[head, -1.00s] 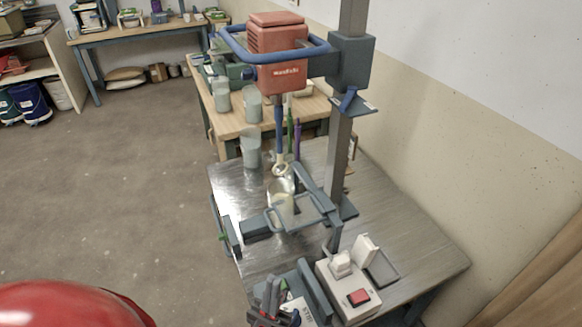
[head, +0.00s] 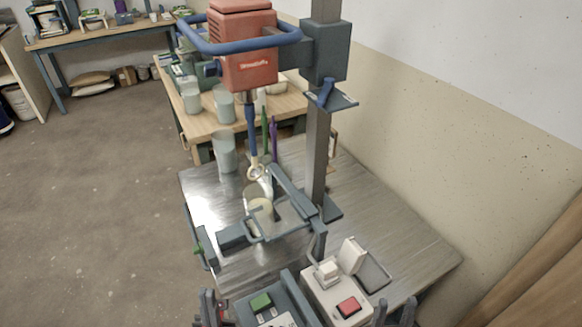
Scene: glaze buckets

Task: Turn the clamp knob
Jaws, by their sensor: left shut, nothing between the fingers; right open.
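My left gripper (head: 213,300) is shut and empty at the bottom edge, by the green-button box. My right gripper (head: 393,308) is open and empty at the bottom edge, right of the red-button box. Both are well below the knob and apart from it.
The steel table (head: 395,235) is clear at its right. A box with a red button (head: 348,308) and one with a green button (head: 261,303) stand at the front. A wooden table (head: 205,118) with grey cups is behind. A wall closes off the right.

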